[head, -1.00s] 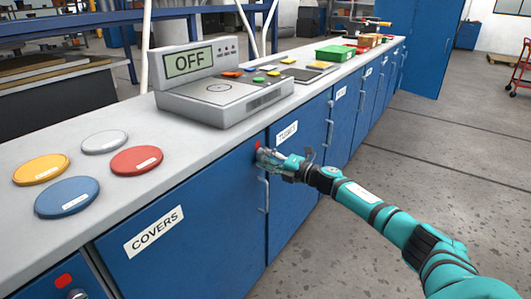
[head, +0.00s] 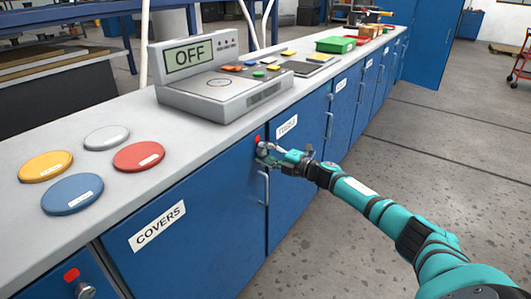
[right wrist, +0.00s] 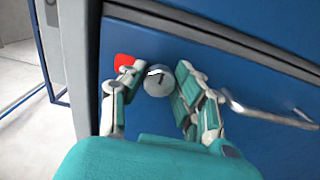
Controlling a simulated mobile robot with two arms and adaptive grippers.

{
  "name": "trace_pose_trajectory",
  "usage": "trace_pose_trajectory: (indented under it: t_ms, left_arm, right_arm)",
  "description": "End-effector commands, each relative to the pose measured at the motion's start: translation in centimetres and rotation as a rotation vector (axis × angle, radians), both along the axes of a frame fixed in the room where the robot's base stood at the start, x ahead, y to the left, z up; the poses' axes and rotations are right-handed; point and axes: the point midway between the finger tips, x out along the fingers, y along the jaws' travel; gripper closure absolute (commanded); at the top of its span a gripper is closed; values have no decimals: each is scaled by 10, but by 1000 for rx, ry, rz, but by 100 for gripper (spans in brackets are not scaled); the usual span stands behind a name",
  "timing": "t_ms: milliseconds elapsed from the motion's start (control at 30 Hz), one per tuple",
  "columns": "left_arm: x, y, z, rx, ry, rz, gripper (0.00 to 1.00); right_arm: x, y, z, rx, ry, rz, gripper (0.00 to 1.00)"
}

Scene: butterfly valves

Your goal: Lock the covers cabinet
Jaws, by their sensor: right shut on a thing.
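The blue covers cabinet (head: 190,245) is in the lower middle of the head view, with its door shut and a white COVERS label (head: 157,226). A round grey lock knob (right wrist: 157,82) sits near the door's upper corner, beside a red mark (right wrist: 123,62) that also shows in the head view (head: 257,139). My right gripper (head: 268,151) is at this knob. In the right wrist view its fingers (right wrist: 157,88) lie on either side of the knob, shut on it. The knob's exact turn is hard to read. My left gripper is out of view.
The door's bar handle (head: 264,188) is just below my right gripper. Coloured discs (head: 140,156) and a scale reading OFF (head: 215,90) stand on the grey counter. Another knob (head: 85,291) with a red mark is at the lower left.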

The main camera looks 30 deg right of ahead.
Motion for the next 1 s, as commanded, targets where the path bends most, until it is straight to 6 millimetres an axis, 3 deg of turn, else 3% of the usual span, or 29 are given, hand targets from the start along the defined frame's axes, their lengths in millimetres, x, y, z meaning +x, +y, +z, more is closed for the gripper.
trace_pose_trajectory:
  t_ms: [33, 200, 567, 1000]
  left_arm:
    - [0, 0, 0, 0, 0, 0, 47]
    - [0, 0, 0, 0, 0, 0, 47]
    - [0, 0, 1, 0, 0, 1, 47]
    - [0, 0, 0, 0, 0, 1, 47]
  right_arm:
    - [0, -2, 0, 1, 0, -4, 66]
    - [0, -1, 0, 0, 0, -3, 46]
    - [-6, -3, -1, -2, 1, -1, 46]
    - [-76, -32, -2, -2, 6, -2, 46]
